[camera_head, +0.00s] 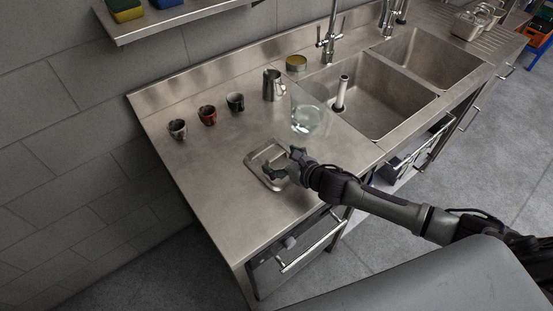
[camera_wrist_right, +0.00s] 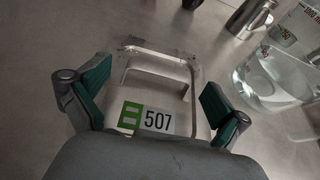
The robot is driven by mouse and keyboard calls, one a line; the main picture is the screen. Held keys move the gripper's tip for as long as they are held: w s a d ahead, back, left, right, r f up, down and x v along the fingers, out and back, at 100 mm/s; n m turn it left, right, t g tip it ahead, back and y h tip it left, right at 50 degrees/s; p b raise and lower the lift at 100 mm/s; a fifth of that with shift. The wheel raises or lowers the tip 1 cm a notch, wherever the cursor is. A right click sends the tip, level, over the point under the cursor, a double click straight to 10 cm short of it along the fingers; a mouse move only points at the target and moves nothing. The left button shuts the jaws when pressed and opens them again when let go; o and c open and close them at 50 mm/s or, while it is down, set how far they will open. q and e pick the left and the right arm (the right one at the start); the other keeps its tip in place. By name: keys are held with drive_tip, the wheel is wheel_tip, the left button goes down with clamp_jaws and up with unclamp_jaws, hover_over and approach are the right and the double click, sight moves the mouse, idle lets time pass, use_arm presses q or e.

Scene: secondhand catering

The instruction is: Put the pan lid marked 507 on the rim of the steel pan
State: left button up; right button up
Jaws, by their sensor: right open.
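The steel pan lid (camera_head: 256,162) lies on the counter near its front edge. My right gripper (camera_head: 284,164) is over the lid. In the right wrist view its open fingers (camera_wrist_right: 155,90) stand apart on either side of the lid's label and handle, with nothing between them gripped. A steel container (camera_head: 466,27) by the far end of the sinks may be the steel pan; it is too small to tell. My left gripper is not in view.
A clear measuring jug (camera_head: 305,119) stands close behind the lid; it also shows in the right wrist view (camera_wrist_right: 280,68). Two sinks (camera_head: 372,92) lie to the right.

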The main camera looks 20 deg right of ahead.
drive_tip(key=shift+x, duration=1.05)
drive_tip(key=shift+s, duration=0.15)
drive_tip(key=shift+c, duration=1.2)
drive_tip(key=c, duration=1)
